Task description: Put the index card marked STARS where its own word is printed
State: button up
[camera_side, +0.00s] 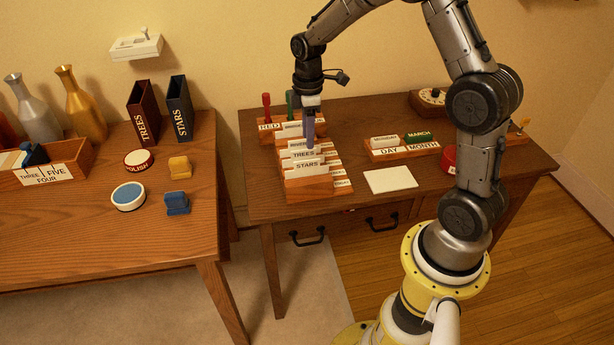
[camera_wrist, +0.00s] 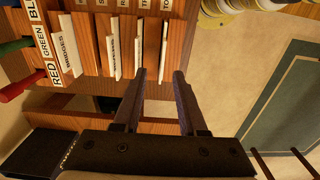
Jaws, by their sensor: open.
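The white STARS card (camera_side: 307,172) stands upright at the front of a wooden card box (camera_side: 318,192) on the right desk. A TREES card (camera_side: 303,154) and other cards stand behind it. A dark blue file box marked STARS (camera_side: 180,108) stands on the left desk. Small word labels at the card box's right side are too small to read. My gripper (camera_side: 310,142) points down over the cards, close to the TREES card. In the wrist view my gripper (camera_wrist: 159,75) is open, with a card edge (camera_wrist: 163,52) showing between its fingertips; its word is unreadable there.
A dark red TREES file (camera_side: 144,112) stands beside the STARS file. Red and green pegs rise behind the card box. A DAY and MONTH holder (camera_side: 402,150), a white pad (camera_side: 390,180) and a red round object (camera_side: 449,160) lie to its right. A gap separates the desks.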

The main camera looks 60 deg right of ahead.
aim_at(307, 161)
jog(key=shift+a+f, duration=0.15)
jog(key=shift+f, duration=2)
jog(key=shift+a+f, duration=0.15)
jog(key=shift+f, duration=2)
grip_shut()
